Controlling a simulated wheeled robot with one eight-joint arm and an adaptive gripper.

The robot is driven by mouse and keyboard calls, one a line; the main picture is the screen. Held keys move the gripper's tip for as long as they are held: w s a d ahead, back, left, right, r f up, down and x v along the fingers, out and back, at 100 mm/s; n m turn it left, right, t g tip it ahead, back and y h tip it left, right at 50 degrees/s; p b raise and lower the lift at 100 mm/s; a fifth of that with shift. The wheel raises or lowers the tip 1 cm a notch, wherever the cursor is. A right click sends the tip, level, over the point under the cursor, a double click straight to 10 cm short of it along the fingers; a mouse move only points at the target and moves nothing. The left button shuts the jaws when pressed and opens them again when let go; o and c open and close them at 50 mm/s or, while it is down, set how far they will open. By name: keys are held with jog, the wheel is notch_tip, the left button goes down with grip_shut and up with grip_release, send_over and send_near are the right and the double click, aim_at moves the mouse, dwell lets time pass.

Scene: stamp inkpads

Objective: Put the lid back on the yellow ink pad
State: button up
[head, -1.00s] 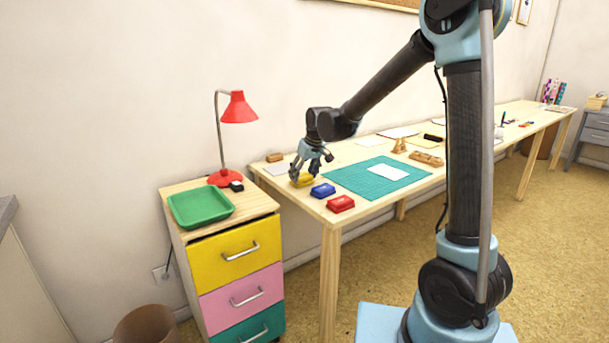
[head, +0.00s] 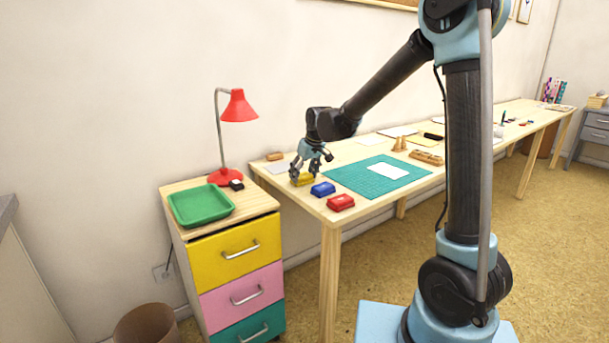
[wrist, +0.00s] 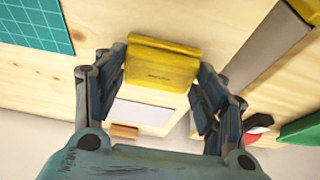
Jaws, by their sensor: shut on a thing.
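The yellow ink pad's lid (wrist: 163,62) is between my two fingers in the wrist view. My gripper (head: 309,167) is shut on it, low over the near left end of the table. In the head view the yellow ink pad (head: 303,181) shows as one small yellow block under my fingers. I cannot tell the lid from the base there, or whether the lid is seated. The base is hidden behind the lid in the wrist view.
The blue ink pad (head: 322,189) and red ink pad (head: 341,202) stand close by to the right, near the front edge. A green cutting mat (head: 352,184) lies beyond them. A drawer unit with a green tray (head: 201,206) and a red lamp (head: 238,107) is at left.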

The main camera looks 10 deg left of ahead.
dwell(0.4)
jog(key=o, duration=0.9)
jog(key=shift+o, duration=1.3)
jog(key=shift+r, duration=3.45)
